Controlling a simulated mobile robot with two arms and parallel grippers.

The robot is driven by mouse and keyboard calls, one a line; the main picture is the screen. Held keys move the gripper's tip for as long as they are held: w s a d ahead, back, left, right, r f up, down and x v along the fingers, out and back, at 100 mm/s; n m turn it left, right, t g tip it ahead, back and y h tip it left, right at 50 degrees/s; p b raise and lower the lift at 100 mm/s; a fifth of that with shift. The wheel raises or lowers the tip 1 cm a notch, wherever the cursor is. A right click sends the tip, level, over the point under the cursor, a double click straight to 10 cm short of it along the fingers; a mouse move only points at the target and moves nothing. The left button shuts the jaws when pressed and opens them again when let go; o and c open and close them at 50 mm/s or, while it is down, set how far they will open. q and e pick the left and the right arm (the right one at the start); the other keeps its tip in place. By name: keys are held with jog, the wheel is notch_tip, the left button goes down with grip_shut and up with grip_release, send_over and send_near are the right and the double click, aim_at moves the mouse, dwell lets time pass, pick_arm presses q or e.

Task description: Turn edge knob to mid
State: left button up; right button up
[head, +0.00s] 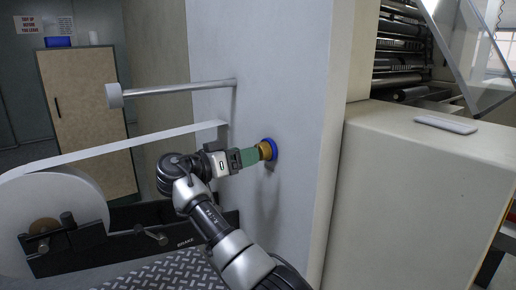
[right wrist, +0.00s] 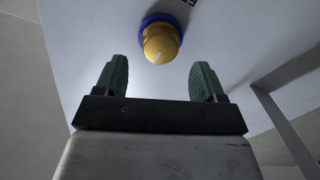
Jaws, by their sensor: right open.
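The edge knob (head: 266,150) is a yellow knob with a blue ring around its base, on the pale machine panel in the middle of the head view. In the right wrist view the knob (right wrist: 161,44) shows a light pointer line on its face. My right gripper (head: 256,154) is right at the knob in the head view. In the right wrist view its two green fingers (right wrist: 160,80) are spread apart, with the knob ahead of and between them, and a gap to each side. Part of the dark lettering beside the ring is cut off. My left gripper is not seen.
A metal rod (head: 180,88) sticks out of the panel above my right arm. A white film web (head: 120,146) runs from a roll (head: 70,205) at the left to the panel. A cream cabinet (head: 420,190) stands at the right with a grey flat object (head: 446,124) on top.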

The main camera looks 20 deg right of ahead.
aim_at(262, 152)
jog(key=x, duration=0.5)
jog(key=shift+p, duration=0.3)
jog(key=c, duration=0.9)
